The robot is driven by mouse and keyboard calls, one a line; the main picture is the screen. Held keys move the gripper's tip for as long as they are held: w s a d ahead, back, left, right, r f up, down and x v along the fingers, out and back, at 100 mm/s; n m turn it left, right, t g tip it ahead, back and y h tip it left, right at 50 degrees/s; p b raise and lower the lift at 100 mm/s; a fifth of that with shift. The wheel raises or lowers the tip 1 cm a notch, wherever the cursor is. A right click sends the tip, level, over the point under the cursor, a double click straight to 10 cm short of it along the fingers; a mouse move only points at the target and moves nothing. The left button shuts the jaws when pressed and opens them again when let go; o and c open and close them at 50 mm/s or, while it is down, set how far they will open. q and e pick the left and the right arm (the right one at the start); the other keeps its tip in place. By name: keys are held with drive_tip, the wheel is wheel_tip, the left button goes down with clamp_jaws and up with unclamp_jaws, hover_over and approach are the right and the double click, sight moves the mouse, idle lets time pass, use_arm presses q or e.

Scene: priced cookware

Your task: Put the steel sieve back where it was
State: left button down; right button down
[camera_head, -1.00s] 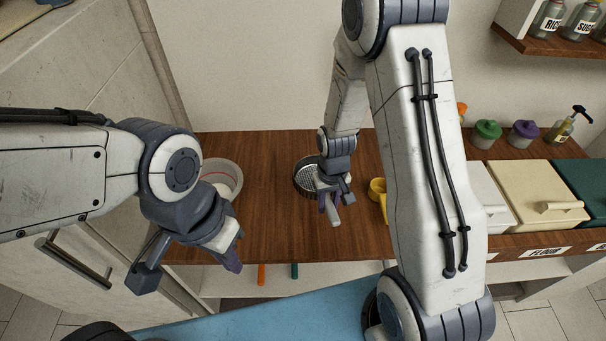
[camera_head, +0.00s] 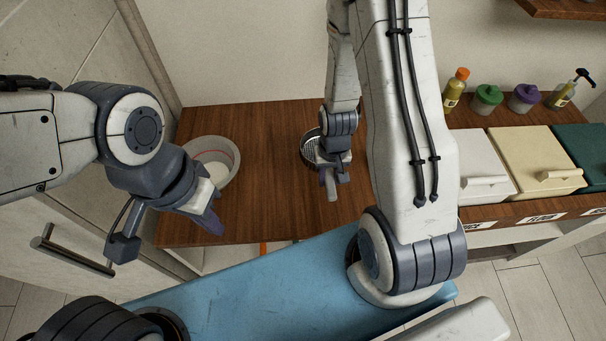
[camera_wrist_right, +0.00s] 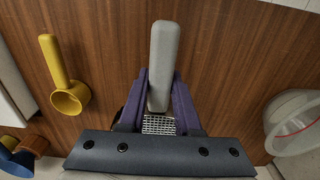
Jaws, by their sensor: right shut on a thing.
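The steel sieve (camera_head: 308,151) has a round dark rim, a metal mesh and a light grey handle. It is over the brown wooden counter (camera_head: 265,190); I cannot tell whether it touches the wood. My right gripper (camera_head: 331,178) is shut on its handle. In the right wrist view the grey handle (camera_wrist_right: 163,65) stands between the purple fingers of the right gripper (camera_wrist_right: 159,98), with mesh (camera_wrist_right: 158,124) below. The gripper hides part of the sieve. My left gripper (camera_head: 210,217) hangs over the counter's front left, apart from the sieve; its finger gap is unclear.
A pale bowl (camera_head: 232,158) with a red line stands on the counter's left. A yellow scoop (camera_wrist_right: 70,98) lies near the sieve. Lidded bins (camera_head: 530,160), jars (camera_head: 487,98) and bottles stand at the right. Wood between bowl and sieve is clear.

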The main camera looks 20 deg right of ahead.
drive_tip(key=p, duration=0.3)
hover_over(304, 189)
wheel_tip(304, 189, down, 4)
drive_tip(key=shift+d, duration=0.1)
drive_tip(key=shift+f, duration=0.2)
drive_tip(key=shift+f+b, duration=1.75)
drive_tip(key=shift+f, duration=0.5)
drive_tip(key=c, duration=0.6)
unclamp_jaws()
drive_tip(key=shift+r, duration=0.1)
